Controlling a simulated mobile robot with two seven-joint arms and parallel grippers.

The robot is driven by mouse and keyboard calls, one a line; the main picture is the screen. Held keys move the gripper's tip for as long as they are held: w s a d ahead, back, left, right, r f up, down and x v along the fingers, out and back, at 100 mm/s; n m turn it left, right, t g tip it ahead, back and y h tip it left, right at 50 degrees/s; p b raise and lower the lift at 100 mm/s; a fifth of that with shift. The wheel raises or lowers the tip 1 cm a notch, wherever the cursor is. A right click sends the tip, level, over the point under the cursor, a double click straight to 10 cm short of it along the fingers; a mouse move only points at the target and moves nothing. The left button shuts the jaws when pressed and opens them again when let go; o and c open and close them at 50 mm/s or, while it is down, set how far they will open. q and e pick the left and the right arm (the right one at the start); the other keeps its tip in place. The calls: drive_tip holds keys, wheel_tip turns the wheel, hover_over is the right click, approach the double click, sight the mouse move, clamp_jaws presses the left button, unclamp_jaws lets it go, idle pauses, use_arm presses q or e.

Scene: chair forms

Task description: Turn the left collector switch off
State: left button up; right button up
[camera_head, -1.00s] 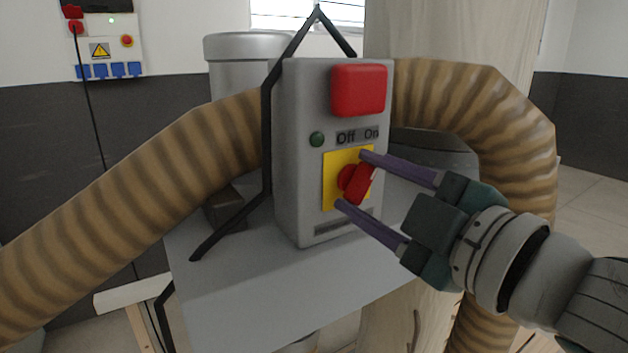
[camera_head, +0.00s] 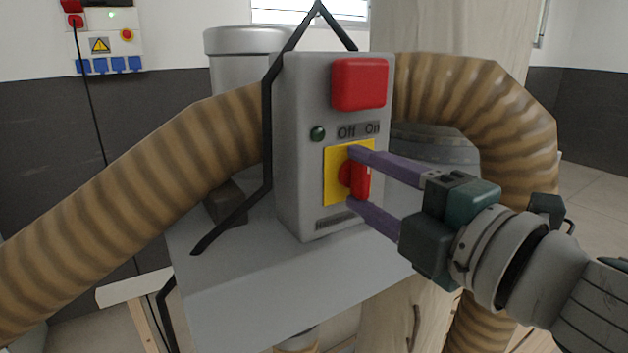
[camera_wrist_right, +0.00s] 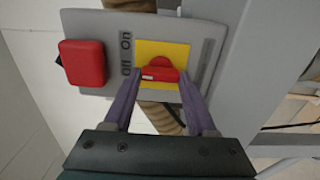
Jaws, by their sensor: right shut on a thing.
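The grey switch box (camera_head: 300,190) stands upright in the middle of the head view, with "Off" and "On" printed above a yellow plate (camera_head: 334,188). The red rotary switch (camera_head: 360,179) sits on that plate, its handle now nearly vertical in the head view. It also shows in the right wrist view (camera_wrist_right: 160,72). My right gripper (camera_head: 362,178) is shut on the red switch, with one purple finger above and one below the handle. Whether the handle points at Off or On is hard to tell. My left gripper is not in view.
A large red button (camera_head: 359,84) and a small green button (camera_head: 318,133) are on the box above the switch. Ribbed brown hoses (camera_head: 150,180) curve out on both sides. A black bent rod (camera_head: 268,130) runs along the box's left edge.

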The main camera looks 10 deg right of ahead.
idle(0.3)
drive_tip(key=o, duration=1.4)
drive_tip(key=shift+c, duration=0.2)
drive_tip(key=shift+s, duration=0.1)
drive_tip(key=shift+s+d+f, duration=0.1)
drive_tip(key=shift+s, duration=0.15)
drive_tip(key=b+v, duration=0.3)
drive_tip(key=v, duration=0.6)
drive_tip(key=shift+b, duration=0.35)
drive_tip(key=shift+s, duration=0.1)
